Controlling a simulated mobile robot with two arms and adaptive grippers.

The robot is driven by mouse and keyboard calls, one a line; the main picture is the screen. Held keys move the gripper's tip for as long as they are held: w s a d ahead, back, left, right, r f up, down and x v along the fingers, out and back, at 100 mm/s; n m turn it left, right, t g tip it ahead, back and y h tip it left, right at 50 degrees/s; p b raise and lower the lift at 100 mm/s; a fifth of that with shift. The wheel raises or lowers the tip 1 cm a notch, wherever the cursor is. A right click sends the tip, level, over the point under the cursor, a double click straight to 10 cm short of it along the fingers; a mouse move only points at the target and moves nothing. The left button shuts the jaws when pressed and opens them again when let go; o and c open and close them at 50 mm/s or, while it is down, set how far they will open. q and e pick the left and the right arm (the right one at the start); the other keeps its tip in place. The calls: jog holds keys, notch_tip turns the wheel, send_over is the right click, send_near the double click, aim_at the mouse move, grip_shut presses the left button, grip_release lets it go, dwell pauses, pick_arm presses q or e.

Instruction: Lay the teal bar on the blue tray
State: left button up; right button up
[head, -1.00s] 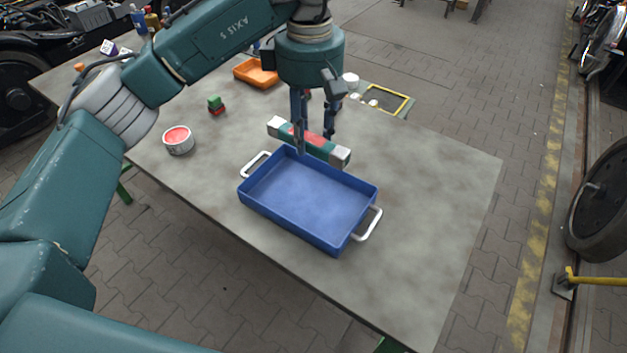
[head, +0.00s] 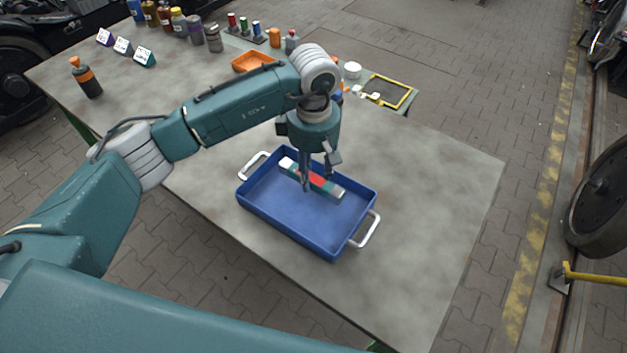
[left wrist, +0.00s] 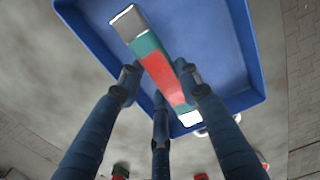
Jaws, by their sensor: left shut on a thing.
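The teal bar (head: 325,184) has a red middle and pale ends. My left gripper (head: 318,182) is shut on it near its middle. In the head view the bar shows inside the outline of the blue tray (head: 290,219), along the tray's far side. I cannot tell whether it touches the tray floor. In the left wrist view the bar (left wrist: 160,70) lies between the fingers of my left gripper (left wrist: 160,85), with the blue tray (left wrist: 215,45) behind it. The tray stands on the grey table with a white handle at each end. My right gripper is not in view.
An orange tray (head: 252,62) and a yellow-edged frame (head: 388,91) are at the table's far side. Several bottles and jars stand at the far left, with an orange-and-black bottle (head: 87,80) nearer. The table right of the blue tray is clear.

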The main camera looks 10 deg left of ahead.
aim_at(314, 194)
pick_arm(q)
jog(key=shift+f, duration=0.2)
jog(key=shift+s+f, duration=0.1)
jog(key=shift+f, duration=0.3)
notch_tip(314, 194, down, 3)
jog(key=shift+r+p, duration=0.2)
jog(key=shift+p, duration=0.35)
jog(key=shift+f, duration=0.55)
jog(key=o, duration=1.2)
jog(key=shift+r, duration=0.1)
jog(key=shift+o, duration=0.3)
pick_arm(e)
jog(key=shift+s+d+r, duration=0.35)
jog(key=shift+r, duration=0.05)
